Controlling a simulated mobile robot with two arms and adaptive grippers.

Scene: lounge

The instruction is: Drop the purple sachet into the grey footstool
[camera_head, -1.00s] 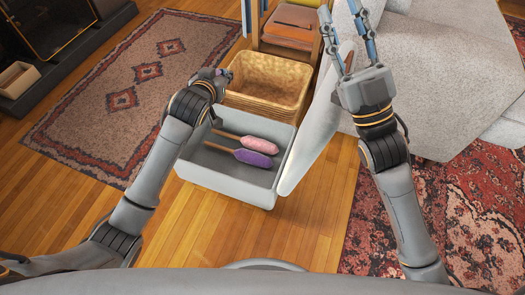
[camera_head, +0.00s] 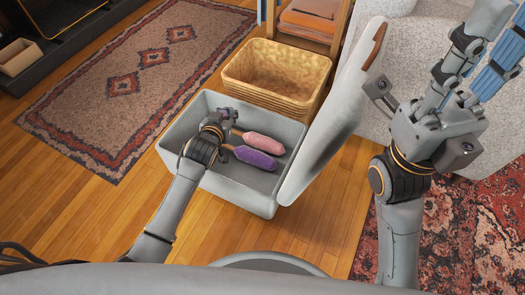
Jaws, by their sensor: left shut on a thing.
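The grey footstool (camera_head: 250,196) stands on the wood floor with its padded lid (camera_head: 322,135) raised on the right side. Its box is open at the top. My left gripper (camera_head: 228,113) is over the box's interior, towards its back left, and shut on a small dark purple thing that looks like the purple sachet. The hand hides most of it, and I cannot tell whether it touches the bottom. My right gripper (camera_head: 490,65) is raised at the right with its fingers apart, holding nothing visible.
A pink duster (camera_head: 262,142) and a purple duster (camera_head: 257,158) lie in the footstool. A wicker basket (camera_head: 277,68) stands right behind it. A light sofa (camera_head: 420,50) is at the back right. Rugs lie left and right, with bare floor in front.

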